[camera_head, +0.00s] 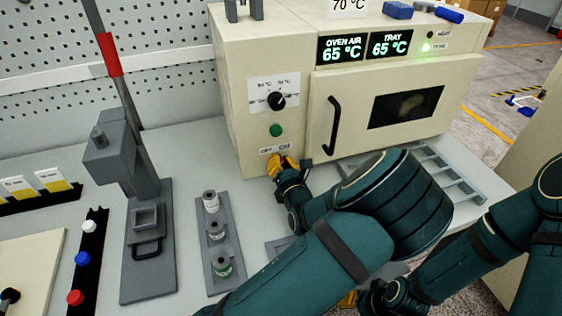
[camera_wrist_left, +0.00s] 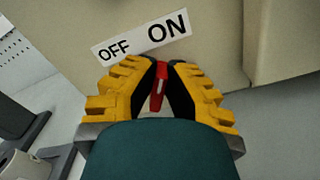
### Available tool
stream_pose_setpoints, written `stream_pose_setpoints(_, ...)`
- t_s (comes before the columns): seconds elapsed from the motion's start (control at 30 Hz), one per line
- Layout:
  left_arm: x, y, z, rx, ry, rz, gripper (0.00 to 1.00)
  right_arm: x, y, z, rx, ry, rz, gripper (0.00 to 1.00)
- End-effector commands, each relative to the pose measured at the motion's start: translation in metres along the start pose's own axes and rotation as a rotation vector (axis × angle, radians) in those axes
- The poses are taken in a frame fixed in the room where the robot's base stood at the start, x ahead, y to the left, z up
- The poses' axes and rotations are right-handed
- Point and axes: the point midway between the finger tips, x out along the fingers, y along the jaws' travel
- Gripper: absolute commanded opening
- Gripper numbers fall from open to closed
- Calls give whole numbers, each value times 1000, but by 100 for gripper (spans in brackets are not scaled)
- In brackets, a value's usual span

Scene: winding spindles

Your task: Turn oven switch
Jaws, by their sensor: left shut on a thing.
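The oven (camera_head: 313,112) is a cream box at the back of the bench, with its door (camera_head: 340,100) closed. My left gripper (camera_head: 281,162) is at the lower part of its control panel, just under the OFF/ON label (camera_head: 275,149). In the left wrist view my left gripper (camera_wrist_left: 160,85) is shut on a narrow red switch (camera_wrist_left: 158,88) below that label (camera_wrist_left: 140,38). The switch's upper end leans toward the ON side. The fingers hide its sides. Part of my right gripper (camera_head: 348,299) shows at the bottom, mostly behind the arms.
Above the label are a green button (camera_head: 276,130) and a black knob (camera_head: 276,100). Displays (camera_head: 366,47) read 65 °C, and a green lamp (camera_head: 426,48) is lit. A grey press (camera_head: 133,180) and a holder with spools (camera_head: 216,240) stand left; a grey rack (camera_head: 455,180) lies right.

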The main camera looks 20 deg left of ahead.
Motion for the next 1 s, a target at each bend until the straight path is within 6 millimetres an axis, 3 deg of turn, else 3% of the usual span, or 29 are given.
stream_pose_setpoints(0.47, 1, 7, -2, -403, 2, 4, 0, -4, -2, 1, 0, -3, 0, 47)
stream_pose_setpoints(1.0, 1, 11, -8, -896, -1, 4, 0, 21, 8, -2, -1, 9, 0, 47)
